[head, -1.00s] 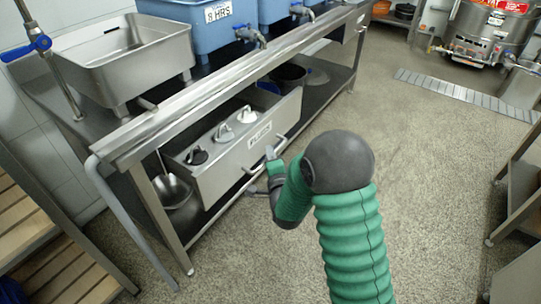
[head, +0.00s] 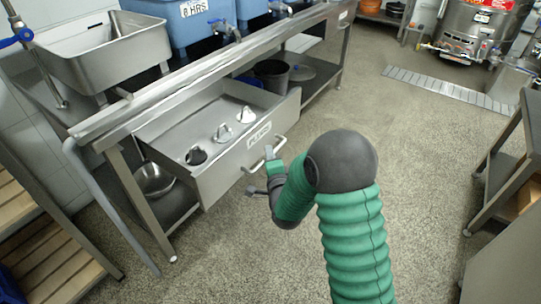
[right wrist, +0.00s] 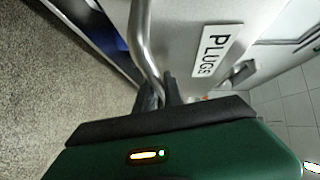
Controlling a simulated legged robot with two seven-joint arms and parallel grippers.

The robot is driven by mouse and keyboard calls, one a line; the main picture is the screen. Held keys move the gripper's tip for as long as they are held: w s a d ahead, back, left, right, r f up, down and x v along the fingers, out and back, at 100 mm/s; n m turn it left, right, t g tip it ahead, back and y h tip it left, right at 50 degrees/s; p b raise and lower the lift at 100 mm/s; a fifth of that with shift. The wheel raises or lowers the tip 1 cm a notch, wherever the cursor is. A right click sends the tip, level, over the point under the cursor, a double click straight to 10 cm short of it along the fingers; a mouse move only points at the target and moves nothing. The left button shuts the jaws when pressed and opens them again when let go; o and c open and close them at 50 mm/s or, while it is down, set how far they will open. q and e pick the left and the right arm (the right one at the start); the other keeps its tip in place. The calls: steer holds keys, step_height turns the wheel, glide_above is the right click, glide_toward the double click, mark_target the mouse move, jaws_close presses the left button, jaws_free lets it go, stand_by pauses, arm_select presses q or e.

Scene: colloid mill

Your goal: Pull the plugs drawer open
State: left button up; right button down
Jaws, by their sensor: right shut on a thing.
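The plugs drawer (head: 233,165) is a grey metal drawer under the steel bench, and it stands well out from the bench. The bar handle (head: 280,147) runs along the drawer front. My right gripper (head: 268,155) is at the handle, and in the right wrist view its fingers (right wrist: 160,92) are shut around the bar (right wrist: 146,45). My left gripper is not in view.
The steel bench (head: 185,83) carries a metal sink (head: 100,55) and blue tanks (head: 190,22). A bowl (head: 153,180) and a dark bucket (head: 271,75) stand on its lower shelf. Wooden slatted shelves (head: 55,265) are at left. The speckled floor (head: 400,140) in front is clear.

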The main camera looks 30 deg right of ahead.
steer(key=shift+a+f, duration=0.1)
steer(key=shift+f, duration=0.2)
steer(key=c, duration=1.5)
jaws_free()
steer(key=shift+o, duration=0.2)
steer(key=shift+r, duration=0.1)
steer(key=shift+r, duration=0.1)
steer(key=p+v, duration=1.6)
steer(key=shift+s, duration=0.35)
